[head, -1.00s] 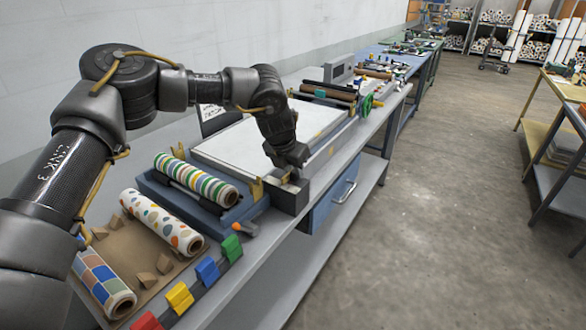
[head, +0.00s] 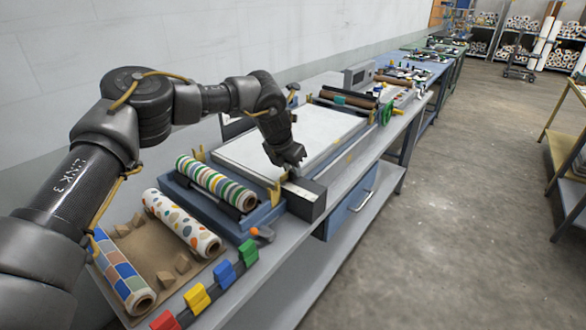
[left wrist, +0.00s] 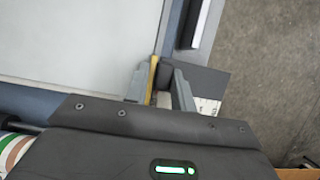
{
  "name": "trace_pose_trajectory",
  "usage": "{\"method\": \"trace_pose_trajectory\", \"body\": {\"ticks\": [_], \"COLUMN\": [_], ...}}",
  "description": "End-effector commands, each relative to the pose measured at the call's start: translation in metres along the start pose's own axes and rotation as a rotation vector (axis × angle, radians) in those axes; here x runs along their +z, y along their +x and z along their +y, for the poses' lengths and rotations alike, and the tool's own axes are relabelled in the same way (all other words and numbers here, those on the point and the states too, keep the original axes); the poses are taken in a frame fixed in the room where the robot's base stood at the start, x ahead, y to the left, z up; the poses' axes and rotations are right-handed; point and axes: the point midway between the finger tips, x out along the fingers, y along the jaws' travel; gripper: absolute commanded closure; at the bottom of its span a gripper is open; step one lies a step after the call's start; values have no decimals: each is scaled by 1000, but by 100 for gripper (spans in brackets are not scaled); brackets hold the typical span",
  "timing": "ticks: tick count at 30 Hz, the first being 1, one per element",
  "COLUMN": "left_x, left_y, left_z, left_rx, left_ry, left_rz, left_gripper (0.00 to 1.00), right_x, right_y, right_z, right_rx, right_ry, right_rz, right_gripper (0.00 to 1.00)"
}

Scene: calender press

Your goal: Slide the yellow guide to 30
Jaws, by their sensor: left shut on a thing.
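My left gripper (head: 291,172) points down over the near right corner of the press bed, beside the white sheet. In the left wrist view, its two fingers (left wrist: 158,82) close around a thin yellow strip (left wrist: 152,78), which I take as the yellow guide, with a dark block (left wrist: 166,76) beside it. In the head view the gripper hides most of the guide. A small pale patch with marks (left wrist: 207,105) shows right of the fingers, perhaps a scale; its numbers are unreadable. My right gripper is out of view.
A blue tray (head: 237,228) with a striped roll (head: 216,183) stands in front of the press. A yellow bracket (head: 276,192) rises near the gripper. Two more patterned rolls and coloured clips lie nearer. A green handwheel (head: 387,113) is farther along.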

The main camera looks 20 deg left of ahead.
Motion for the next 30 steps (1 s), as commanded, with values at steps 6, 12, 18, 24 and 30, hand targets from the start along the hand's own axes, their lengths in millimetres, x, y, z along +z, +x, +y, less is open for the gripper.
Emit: {"method": "trace_pose_trajectory", "body": {"ticks": [6,12,18,24,30], "left_x": [1,0,0,0,0], "left_y": [-1,-1,-7,-40,-79], "left_z": [1,1,1,1,1], "left_rx": [0,0,1,0,0], "left_ry": [0,-1,-2,0,0], "left_rz": [-4,-3,-3,-6,-6], "left_gripper": [65,60,60,60,60], "right_x": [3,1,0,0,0], "right_y": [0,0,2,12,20], "right_z": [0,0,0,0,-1], "right_rx": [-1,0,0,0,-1], "right_ry": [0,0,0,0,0], "right_rz": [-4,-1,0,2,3], "right_gripper": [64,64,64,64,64]}}
